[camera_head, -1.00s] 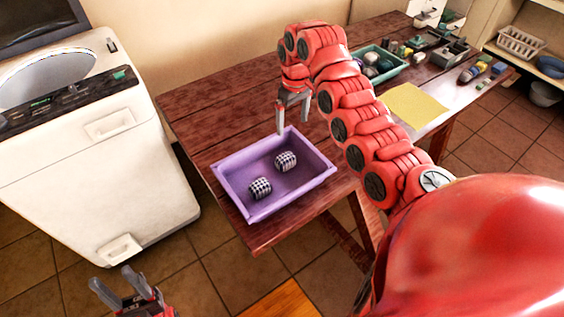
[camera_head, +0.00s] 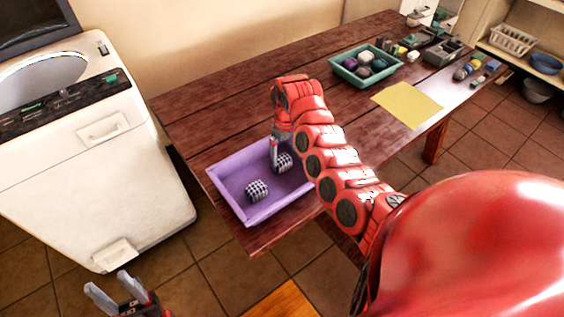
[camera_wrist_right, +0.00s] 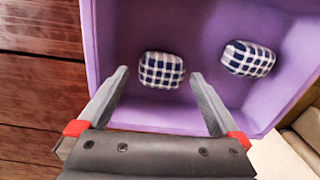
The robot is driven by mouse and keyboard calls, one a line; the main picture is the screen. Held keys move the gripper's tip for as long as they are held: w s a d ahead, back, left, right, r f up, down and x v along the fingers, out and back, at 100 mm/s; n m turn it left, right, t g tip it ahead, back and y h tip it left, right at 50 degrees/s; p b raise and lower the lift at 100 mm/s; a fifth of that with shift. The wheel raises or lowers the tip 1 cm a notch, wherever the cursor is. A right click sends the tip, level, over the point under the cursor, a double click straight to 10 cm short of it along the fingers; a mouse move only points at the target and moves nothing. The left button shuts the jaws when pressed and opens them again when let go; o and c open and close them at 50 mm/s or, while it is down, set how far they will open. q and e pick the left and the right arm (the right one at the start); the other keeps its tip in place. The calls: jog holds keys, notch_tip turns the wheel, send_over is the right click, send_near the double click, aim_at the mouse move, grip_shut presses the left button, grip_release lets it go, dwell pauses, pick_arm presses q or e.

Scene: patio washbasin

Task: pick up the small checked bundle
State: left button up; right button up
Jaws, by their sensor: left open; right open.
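Two blue-and-white checked bundles lie apart in a purple tray on the wooden table. The rear checked bundle (camera_head: 284,163) is partly hidden by my right gripper (camera_head: 275,158). In the right wrist view, this bundle (camera_wrist_right: 161,70) lies ahead of and between the open fingertips (camera_wrist_right: 160,76), not gripped. The front checked bundle (camera_head: 257,190) is in clear view, and shows to the right in the wrist view (camera_wrist_right: 248,58). The purple tray (camera_head: 231,207) stands at the table's near left corner. My left gripper (camera_head: 107,283) is open and empty, low over the floor.
A teal tray (camera_head: 340,75) with several items and a yellow sheet (camera_head: 407,104) lie farther back on the table (camera_head: 225,105). Several small items are at the far right end. A white washing machine (camera_head: 95,170) stands at the left. The table's middle is bare.

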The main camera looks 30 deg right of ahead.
aim_at(282, 158)
jog(key=shift+w+a+f+p, duration=0.15)
jog(key=shift+f+p, duration=0.15)
jog(key=shift+f, duration=0.3)
jog(key=f, duration=0.4)
jog(key=shift+w+a+p, duration=0.15)
jog(key=shift+w+p, duration=0.05)
jog(key=shift+p, duration=0.15)
jog(key=c, duration=1.4)
